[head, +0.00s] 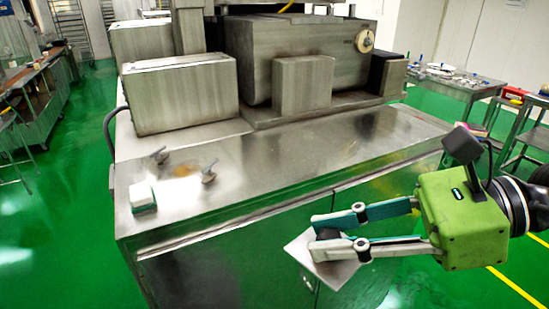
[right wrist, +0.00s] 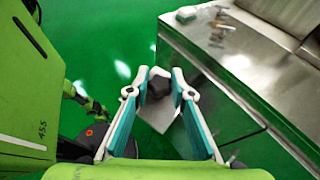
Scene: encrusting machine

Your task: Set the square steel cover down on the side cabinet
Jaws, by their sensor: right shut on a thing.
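The square steel cover (head: 342,273) is a thin grey plate with a dark knob (head: 328,234) in its middle. My right gripper (head: 325,233) is shut on the knob, and the plate hangs under the fingertips. In the head view the cover overlaps the front of the steel cabinet (head: 290,155), near its front edge. In the right wrist view the cover (right wrist: 164,113) shows over the green floor, left of the cabinet (right wrist: 235,70). The fingers hide part of the plate.
A white and green block (head: 142,197) and two small metal fittings (head: 208,173) sit on the cabinet top's left part. Steel boxes (head: 180,95) stand at the back. The top's middle and right front are clear. A table with parts (head: 455,80) stands at the right.

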